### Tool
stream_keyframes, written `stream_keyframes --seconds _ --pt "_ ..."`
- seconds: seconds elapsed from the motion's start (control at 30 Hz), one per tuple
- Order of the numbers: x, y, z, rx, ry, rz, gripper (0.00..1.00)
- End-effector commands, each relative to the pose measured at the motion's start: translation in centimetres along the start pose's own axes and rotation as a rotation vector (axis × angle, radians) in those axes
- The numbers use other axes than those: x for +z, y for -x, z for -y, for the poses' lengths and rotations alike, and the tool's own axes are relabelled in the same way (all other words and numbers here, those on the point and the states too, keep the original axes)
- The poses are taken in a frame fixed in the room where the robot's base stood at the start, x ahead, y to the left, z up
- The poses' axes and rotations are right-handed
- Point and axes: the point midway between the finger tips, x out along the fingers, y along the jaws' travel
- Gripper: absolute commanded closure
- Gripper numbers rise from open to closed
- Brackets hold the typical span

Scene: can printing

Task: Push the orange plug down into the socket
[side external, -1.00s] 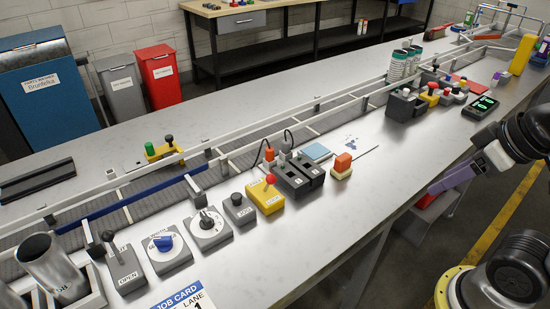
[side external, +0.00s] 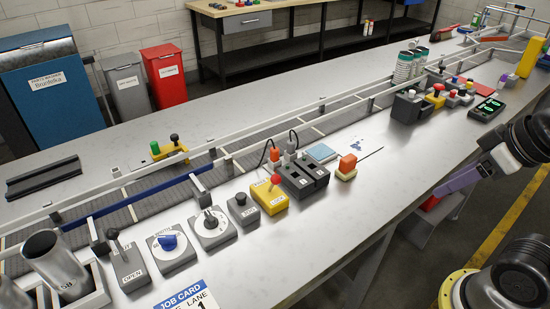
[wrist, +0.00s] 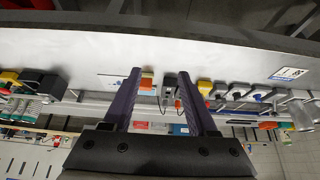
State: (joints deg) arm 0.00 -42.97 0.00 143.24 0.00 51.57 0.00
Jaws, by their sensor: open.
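The orange plug (side external: 274,155) with a dark cable stands at the back of two dark grey socket boxes (side external: 302,176) in the side view. Whether it is fully seated in its socket cannot be told. A pale grey plug (side external: 290,153) with its own cable is beside it. In the wrist view the orange plug (wrist: 178,103) is small, near the right finger. My gripper (side external: 437,190), with purple fingers, hangs at the right beyond the table's front edge, apart from the plug. Its two fingers (wrist: 159,74) are spread with nothing held between them.
An orange block on a cream base (side external: 347,168) stands between the sockets and my gripper. A railed conveyor (side external: 232,163) runs behind. The front strip of table right of the orange block is clear.

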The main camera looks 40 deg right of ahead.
Motion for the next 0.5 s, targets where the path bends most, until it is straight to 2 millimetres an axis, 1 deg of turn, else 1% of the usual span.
stream_keyframes --seconds 0.33,0.47,0.5 --pt "0.0 0.01 0.0 0.0 0.014 0.0 0.35" --pt "0.67 0.09 0.0 -0.002 0.1 0.032 0.35" --pt "0.44 0.57 0.0 -0.003 0.145 0.035 0.35"
